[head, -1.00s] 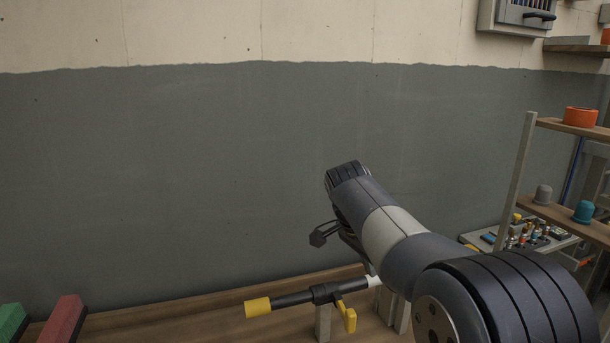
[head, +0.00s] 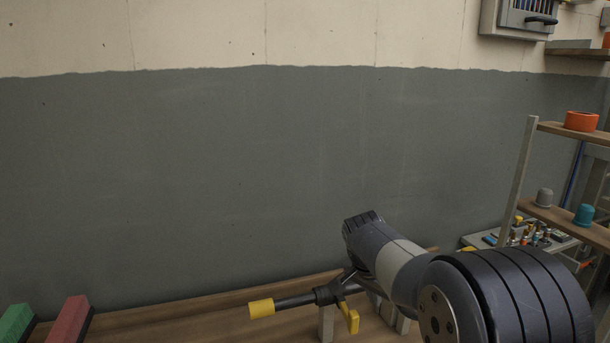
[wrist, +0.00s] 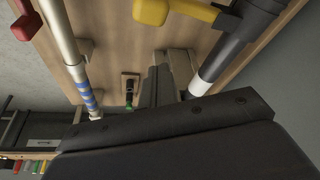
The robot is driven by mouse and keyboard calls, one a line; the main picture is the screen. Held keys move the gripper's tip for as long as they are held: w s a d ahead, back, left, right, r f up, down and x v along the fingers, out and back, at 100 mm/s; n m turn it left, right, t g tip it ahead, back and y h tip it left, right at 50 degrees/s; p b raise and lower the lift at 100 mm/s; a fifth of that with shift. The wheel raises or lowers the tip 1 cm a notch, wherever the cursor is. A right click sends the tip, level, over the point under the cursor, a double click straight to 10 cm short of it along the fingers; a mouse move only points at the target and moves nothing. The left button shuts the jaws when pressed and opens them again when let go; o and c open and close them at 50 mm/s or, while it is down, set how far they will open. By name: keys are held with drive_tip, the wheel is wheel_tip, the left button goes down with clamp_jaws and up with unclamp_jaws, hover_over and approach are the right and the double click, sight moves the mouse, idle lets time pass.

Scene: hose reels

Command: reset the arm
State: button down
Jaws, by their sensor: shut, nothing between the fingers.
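My arm shows in the lower right of the head view, its forearm dipping toward the workbench (head: 180,325). My gripper (wrist: 162,72) shows in the wrist view as two dark fingers close together, with nothing between them. In the head view the fingers are mostly hidden behind the arm and beside a black wand. That wand has a yellow tip (head: 261,308) and a yellow trigger (head: 348,318), and it rests on an upright support (head: 326,324). In the wrist view the wand (wrist: 232,52) lies right of the fingers; I cannot tell whether they touch.
A silver tube with a blue-striped band (wrist: 90,101) lies left of the fingers. Green (head: 14,324) and red (head: 68,320) blocks stand at the bench's left. A shelf rack (head: 520,175) with orange tape (head: 581,121) stands at right. The space before the grey wall (head: 180,180) is clear.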

drive_tip(key=shift+w+a+n+t+y+p, duration=0.15)
drive_tip(key=shift+w+n+y+p, duration=0.55)
drive_tip(key=shift+w+n, duration=1.1)
drive_tip(key=shift+w+n+t+y+p, duration=0.1)
drive_tip(key=shift+w+n+y+p, duration=0.8)
drive_tip(key=shift+n, duration=1.35)
drive_tip(key=shift+w+a+n+t+y+p, duration=0.15)
drive_tip(key=shift+w+n+y+p, duration=0.25)
drive_tip(key=shift+w+n, duration=1.5)
drive_tip(key=shift+s+d, duration=0.1)
drive_tip(key=shift+s, duration=0.1)
